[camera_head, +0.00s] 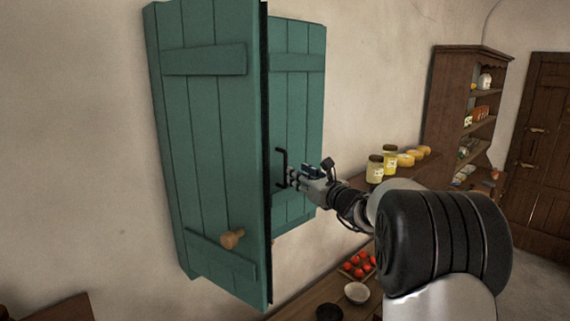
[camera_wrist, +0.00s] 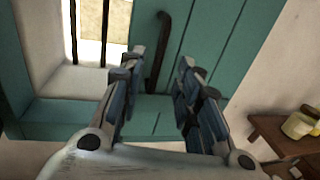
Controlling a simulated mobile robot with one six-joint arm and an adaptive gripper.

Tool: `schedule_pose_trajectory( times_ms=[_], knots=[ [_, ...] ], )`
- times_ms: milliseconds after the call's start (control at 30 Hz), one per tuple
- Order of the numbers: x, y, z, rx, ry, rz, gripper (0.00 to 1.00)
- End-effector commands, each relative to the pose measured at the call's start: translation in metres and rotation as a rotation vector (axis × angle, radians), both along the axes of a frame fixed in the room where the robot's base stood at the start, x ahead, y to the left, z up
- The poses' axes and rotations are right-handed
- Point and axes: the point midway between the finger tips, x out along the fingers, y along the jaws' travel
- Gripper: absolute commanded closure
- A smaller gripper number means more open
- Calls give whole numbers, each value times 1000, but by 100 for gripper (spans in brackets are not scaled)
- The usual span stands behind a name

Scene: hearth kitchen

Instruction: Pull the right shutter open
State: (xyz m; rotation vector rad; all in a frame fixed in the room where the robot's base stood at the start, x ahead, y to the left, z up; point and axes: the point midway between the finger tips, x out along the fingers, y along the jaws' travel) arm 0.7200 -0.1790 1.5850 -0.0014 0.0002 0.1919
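The right shutter (camera_head: 302,100) is teal planks with a dark bar handle (camera_head: 281,168). My gripper (camera_head: 294,176) is at the handle's lower part. In the wrist view my gripper (camera_wrist: 160,64) is open, its fingers on either side of the handle (camera_wrist: 166,45). A gap shows on both sides, and I cannot tell whether either finger touches it. Barred window (camera_wrist: 90,22) shows left of this shutter, so it is not flush over the opening.
The near teal shutter (camera_head: 205,120) with a wooden knob (camera_head: 232,238) projects toward me, left of my gripper. Below right are a shelf with jars (camera_head: 375,170) and cheeses, a box of red tomatoes (camera_head: 357,265) and a bowl (camera_head: 356,292). A cupboard (camera_head: 445,100) stands behind.

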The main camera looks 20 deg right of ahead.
Motion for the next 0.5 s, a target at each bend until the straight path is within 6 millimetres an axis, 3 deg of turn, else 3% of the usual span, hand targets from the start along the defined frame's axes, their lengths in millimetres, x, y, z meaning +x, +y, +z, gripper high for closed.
schedule_pose_trajectory(
  times_ms=[200, 500],
  knots=[
    [47, 10, 2, 0, 0, 2, 69],
    [81, 16, 1, 0, 0, 1, 69]
  ],
)
